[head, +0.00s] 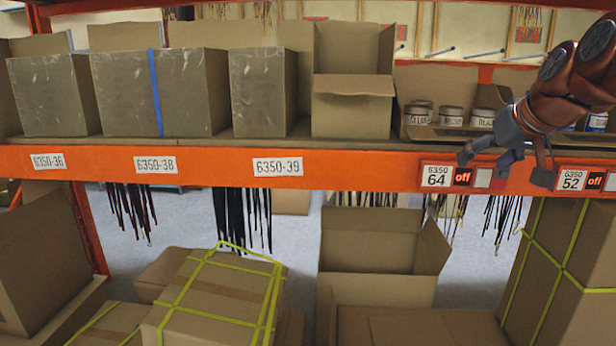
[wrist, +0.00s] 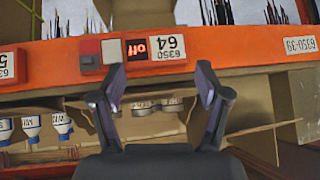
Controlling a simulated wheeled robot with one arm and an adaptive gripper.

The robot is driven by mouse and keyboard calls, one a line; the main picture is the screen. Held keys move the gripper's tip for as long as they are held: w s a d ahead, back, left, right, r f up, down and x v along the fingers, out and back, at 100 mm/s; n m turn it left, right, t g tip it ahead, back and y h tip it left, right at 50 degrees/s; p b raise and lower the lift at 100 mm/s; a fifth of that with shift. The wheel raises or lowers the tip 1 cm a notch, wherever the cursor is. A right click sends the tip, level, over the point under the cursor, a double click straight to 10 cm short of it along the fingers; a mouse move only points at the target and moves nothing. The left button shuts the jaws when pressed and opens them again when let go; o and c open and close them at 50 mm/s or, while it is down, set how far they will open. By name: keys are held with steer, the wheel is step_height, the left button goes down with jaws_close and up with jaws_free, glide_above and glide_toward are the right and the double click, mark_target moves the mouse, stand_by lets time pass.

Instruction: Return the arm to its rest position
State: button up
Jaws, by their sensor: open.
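My gripper (head: 508,160) is at the right of the head view, in front of the orange shelf beam (head: 340,176). It is open and nothing is between its fingers. My arm reaches in from the upper right. In the wrist view, which is upside down, the two fingers of my gripper (wrist: 160,85) stand apart in front of the label marked 64 (wrist: 168,48) and its red "off" display. The rest position itself is not marked in either view.
Open cardboard boxes (head: 352,100) stand on the shelf, and several jars (head: 452,115) sit in a box behind the beam near my gripper. Strapped boxes (head: 205,305) lie below. Dark straps (head: 243,215) hang under the beam.

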steer(key=s+a+f+g, duration=0.3)
steer(key=s+a+f, duration=0.35)
steer(key=f, duration=0.25)
steer(key=s+a+f+g, duration=0.2)
steer(key=s+a+f, duration=0.4)
steer(key=s+f, duration=0.15)
steer(key=s+f+g, duration=0.2)
steer(key=s+f, duration=0.6)
steer(key=s, duration=0.3)
steer(key=s+a+f+g+h, duration=0.1)
steer(key=s+f+g, duration=0.2)
steer(key=s+f, duration=0.6)
steer(key=shift+s+a+g+p, duration=0.3)
steer(key=shift+s, duration=0.65)
steer(key=shift+c, duration=0.3)
